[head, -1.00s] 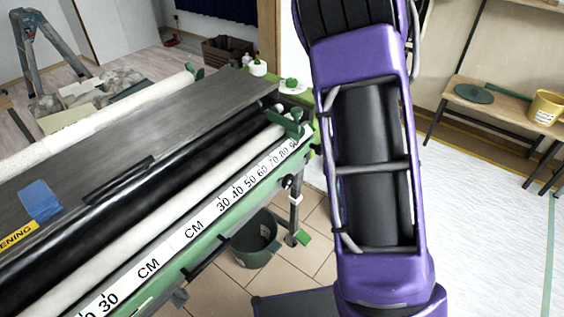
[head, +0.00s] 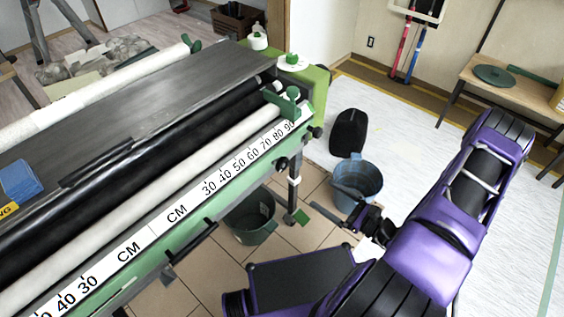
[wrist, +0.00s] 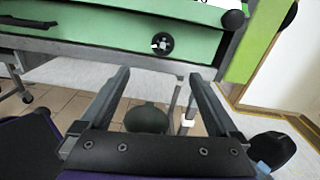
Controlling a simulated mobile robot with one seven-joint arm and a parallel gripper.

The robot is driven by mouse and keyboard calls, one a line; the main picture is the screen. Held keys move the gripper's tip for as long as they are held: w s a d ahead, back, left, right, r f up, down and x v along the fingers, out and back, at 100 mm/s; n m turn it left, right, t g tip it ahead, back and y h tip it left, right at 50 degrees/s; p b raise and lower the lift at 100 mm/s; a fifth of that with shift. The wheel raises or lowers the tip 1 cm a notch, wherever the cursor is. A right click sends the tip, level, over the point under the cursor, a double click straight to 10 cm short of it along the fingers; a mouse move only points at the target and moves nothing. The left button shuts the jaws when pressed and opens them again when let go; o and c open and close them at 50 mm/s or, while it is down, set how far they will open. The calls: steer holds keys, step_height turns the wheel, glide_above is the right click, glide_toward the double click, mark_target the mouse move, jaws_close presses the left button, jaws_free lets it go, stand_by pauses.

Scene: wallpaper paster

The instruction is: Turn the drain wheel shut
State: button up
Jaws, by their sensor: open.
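A small dark round wheel (wrist: 162,43) with a pale centre sits on the green front panel of the pasting machine (wrist: 100,22). I take it for the drain wheel; in the head view a dark knob (head: 281,163) under the machine's right end looks like the same part. My gripper (head: 322,196) is low, to the right of and in front of the machine. In the wrist view my gripper (wrist: 158,76) is open and empty, its two fingers apart. The wheel shows beyond and above the gap, not touched. How far it is turned cannot be told.
A green bucket (head: 250,216) stands on the tiles under the machine. A blue bucket (head: 358,187) stands close behind my gripper, with a black bag-like object (head: 348,133) beyond it. Another black knob (wrist: 234,19) sticks out at the machine's corner. A wooden bench (head: 515,85) stands far right.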

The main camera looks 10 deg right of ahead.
mark_target(285, 167)
steer(key=x, duration=1.7)
steer(key=shift+w+d+r, duration=0.1)
steer(key=shift+w+r, duration=0.05)
steer(key=shift+w, duration=0.2)
steer(key=c, duration=1.4)
steer(key=shift+o, duration=0.2)
steer(key=shift+m, duration=0.3)
